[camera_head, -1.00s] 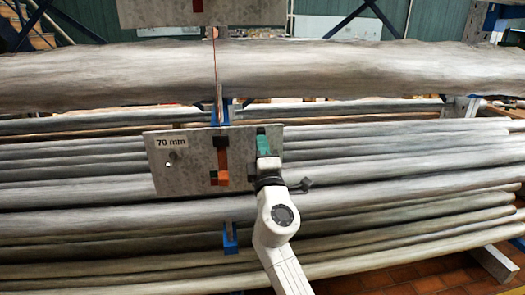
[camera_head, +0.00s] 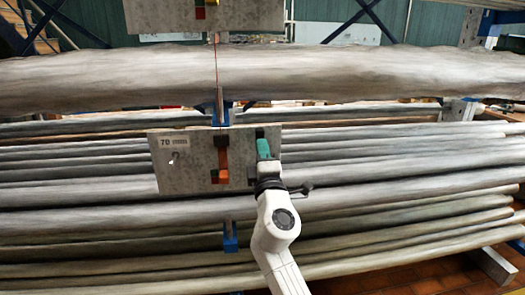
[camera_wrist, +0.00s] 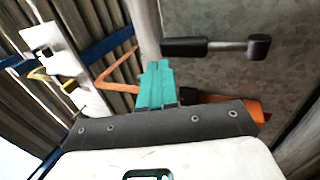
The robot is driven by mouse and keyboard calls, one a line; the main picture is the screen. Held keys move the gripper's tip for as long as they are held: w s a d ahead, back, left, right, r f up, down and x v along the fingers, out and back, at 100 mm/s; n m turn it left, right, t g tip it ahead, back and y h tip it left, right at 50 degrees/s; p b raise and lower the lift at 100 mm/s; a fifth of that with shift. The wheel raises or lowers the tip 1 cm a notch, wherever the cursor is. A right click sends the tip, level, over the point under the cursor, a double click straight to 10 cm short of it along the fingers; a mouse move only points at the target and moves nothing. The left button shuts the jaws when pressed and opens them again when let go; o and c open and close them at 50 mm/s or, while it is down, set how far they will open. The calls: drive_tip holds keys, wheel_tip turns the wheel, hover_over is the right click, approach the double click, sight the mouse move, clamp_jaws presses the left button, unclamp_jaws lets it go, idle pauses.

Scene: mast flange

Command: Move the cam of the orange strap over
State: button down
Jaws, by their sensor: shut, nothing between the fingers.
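A grey plate (camera_head: 195,180) marked 70 mm hangs in front of the lower logs in the head view. An orange strap part (camera_head: 223,162) with black pieces above and below it sits on the plate's middle. My gripper (camera_head: 261,139), with teal fingers, is shut and empty, right of the orange part and by a dark fitting on the plate's right side. In the wrist view, the shut fingers (camera_wrist: 156,68) point at the plate's edge. A black handle on a metal rod (camera_wrist: 228,46) lies right of the tips. An orange piece (camera_wrist: 255,110) is partly hidden behind my gripper.
A thick log (camera_head: 350,75) crosses above the plate, and a second plate (camera_head: 150,18) hangs above it. Several logs fill the rack behind and below. An orange band (camera_wrist: 118,80) and white upright (camera_wrist: 85,65) show left in the wrist view.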

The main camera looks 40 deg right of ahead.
drive_tip(key=s+a, duration=0.6)
drive_tip(key=s, duration=0.2)
drive_tip(key=shift+s, duration=0.35)
drive_tip(key=shift+f, duration=0.1)
drive_tip(key=s+d+f+m+g+y, duration=0.15)
drive_tip(key=s+f+m+g, duration=0.35)
drive_tip(key=f, duration=0.6)
drive_tip(key=s+d+f+m+g+y, duration=0.15)
drive_tip(key=s+f+m+g, duration=0.3)
drive_tip(key=f, duration=0.65)
drive_tip(key=s+a+f+m+g+y, duration=0.1)
drive_tip(key=s+a+f+g+y, duration=0.3)
drive_tip(key=s+a+f, duration=0.2)
drive_tip(key=s+a+f+m+g+y, duration=0.1)
drive_tip(key=s+a+f+g+y, duration=0.3)
drive_tip(key=s+f, duration=0.6)
drive_tip(key=s+a+y, duration=0.1)
drive_tip(key=s+a, duration=0.1)
drive_tip(key=s, duration=0.1)
drive_tip(key=shift+s+a+f, duration=0.3)
drive_tip(key=shift+s+a, duration=0.05)
drive_tip(key=shift+s, duration=0.05)
